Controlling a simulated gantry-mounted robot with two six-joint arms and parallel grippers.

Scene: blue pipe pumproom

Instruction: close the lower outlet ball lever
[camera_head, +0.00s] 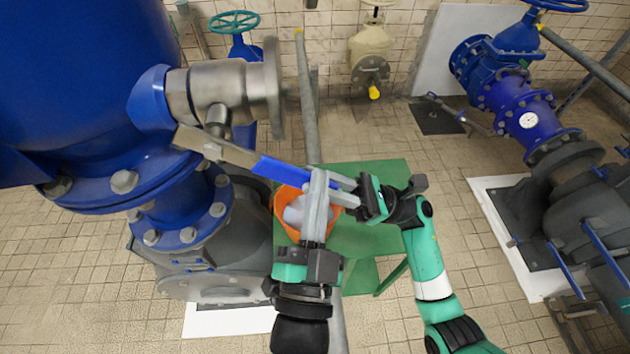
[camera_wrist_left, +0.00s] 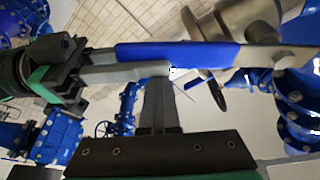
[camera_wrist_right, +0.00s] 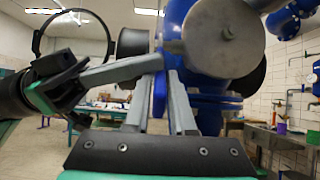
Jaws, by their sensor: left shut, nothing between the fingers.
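The ball lever (camera_head: 229,153) is a flat metal handle with a blue grip, running from the valve (camera_head: 222,88) down to the right. The blue grip (camera_wrist_left: 180,54) also crosses the left wrist view. My left gripper (camera_head: 319,180) is shut and empty, its fingers at the free end of the blue grip; I cannot tell if they touch it. My right gripper (camera_head: 334,187) comes from the right with its fingers a little apart at the grip's end. A blue strip (camera_wrist_right: 158,95) shows between them in the right wrist view. Whether they clamp the grip is unclear, as the end is partly hidden.
A large blue vessel (camera_head: 75,80) and flanged pipe stand at left. An orange bucket (camera_head: 281,203) on a green table (camera_head: 385,237) is below the grippers. A grey vertical pipe (camera_head: 307,100) rises behind.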

